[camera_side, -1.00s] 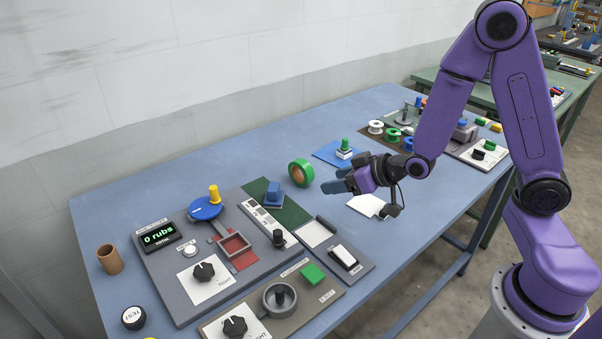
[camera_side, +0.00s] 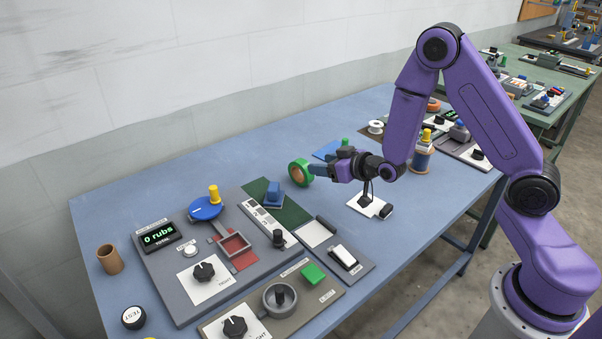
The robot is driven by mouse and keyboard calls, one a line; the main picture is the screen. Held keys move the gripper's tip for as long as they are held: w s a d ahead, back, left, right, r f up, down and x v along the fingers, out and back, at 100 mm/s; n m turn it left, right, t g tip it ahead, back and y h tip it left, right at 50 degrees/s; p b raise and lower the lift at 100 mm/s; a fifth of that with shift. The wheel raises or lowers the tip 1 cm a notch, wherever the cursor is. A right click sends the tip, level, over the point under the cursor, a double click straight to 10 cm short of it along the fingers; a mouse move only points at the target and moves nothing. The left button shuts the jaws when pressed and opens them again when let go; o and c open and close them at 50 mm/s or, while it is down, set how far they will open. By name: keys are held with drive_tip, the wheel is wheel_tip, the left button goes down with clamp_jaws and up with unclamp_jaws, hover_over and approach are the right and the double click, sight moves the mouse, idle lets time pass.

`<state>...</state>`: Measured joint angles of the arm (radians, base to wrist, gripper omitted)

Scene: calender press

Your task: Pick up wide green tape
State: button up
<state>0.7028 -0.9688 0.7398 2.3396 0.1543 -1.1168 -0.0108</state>
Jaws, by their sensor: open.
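The wide green tape (camera_side: 300,173) is a green roll with a brown core. It stands on its edge on the blue table, right of the dark green mat. The fingertips overlap the tape's right edge in this view. I cannot tell whether they touch it or are around it.
A press panel (camera_side: 188,255) with knobs and a blue handle fills the front left. A blue block (camera_side: 274,195) sits on the green mat (camera_side: 291,213). A brown cup (camera_side: 109,259) stands far left. The table's back left is clear.

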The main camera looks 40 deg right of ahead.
sight(305, 164)
drive_tip(key=x, duration=0.5)
drive_tip(key=shift+w+f, duration=0.1)
drive_tip(key=shift+w, duration=0.05)
drive_tip(key=shift+f+x, duration=0.1)
drive_tip(key=shift+x, duration=1.2)
drive_tip(key=shift+f+x, duration=0.15)
drive_tip(key=shift+x, duration=1.15)
drive_tip(key=shift+d, duration=0.15)
drive_tip(key=c, duration=1.1)
